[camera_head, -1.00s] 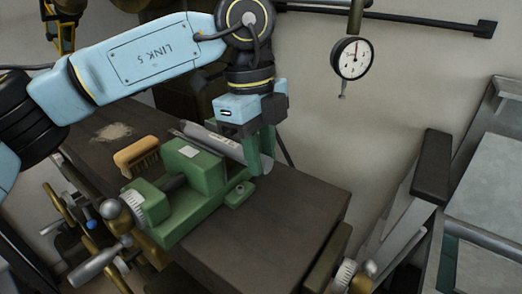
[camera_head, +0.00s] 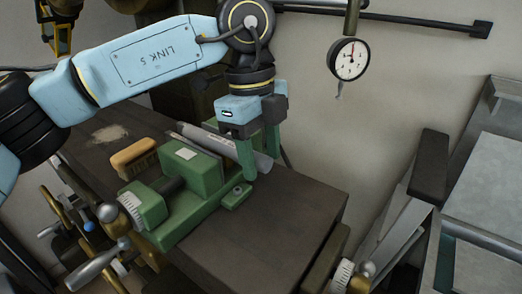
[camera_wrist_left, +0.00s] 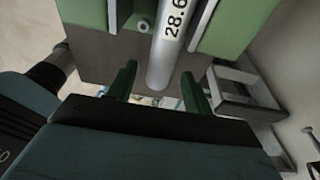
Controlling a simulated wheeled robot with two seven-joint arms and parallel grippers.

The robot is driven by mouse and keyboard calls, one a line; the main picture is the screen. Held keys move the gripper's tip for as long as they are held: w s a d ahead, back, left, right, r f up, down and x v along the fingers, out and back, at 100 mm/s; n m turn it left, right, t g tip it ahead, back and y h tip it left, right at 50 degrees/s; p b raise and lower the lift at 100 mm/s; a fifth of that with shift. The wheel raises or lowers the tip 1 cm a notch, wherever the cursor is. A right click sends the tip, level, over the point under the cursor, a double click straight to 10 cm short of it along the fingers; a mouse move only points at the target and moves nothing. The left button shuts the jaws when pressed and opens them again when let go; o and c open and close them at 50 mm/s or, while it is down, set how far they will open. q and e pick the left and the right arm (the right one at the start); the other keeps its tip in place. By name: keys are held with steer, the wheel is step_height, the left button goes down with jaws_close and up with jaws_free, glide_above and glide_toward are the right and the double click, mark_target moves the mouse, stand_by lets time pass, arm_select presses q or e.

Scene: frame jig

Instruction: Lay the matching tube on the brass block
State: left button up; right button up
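A grey tube (camera_head: 225,146) lies along the green vise (camera_head: 207,170), its near end sticking out past the jaws. In the left wrist view the tube (camera_wrist_left: 160,68) shows a label beginning "28.6", cut off at the top, and lies between green vise parts (camera_wrist_left: 85,13). My left gripper (camera_head: 259,158) is above the tube's near end, fingers spread on either side of it. The left wrist view shows gaps between both fingertips (camera_wrist_left: 158,80) and the tube. I cannot make out the brass block under the tube. My right gripper is not in view.
The vise sits on a dark bench (camera_head: 275,225) with free room in front. A wooden brush (camera_head: 135,158) lies left of the vise. A dial gauge (camera_head: 350,60) hangs at the back. A grey metal frame (camera_head: 420,205) stands at the right.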

arm_select(q)
steer(key=shift+r, duration=0.1)
steer(key=shift+r+p, duration=2.85)
steer(key=shift+r, duration=1.65)
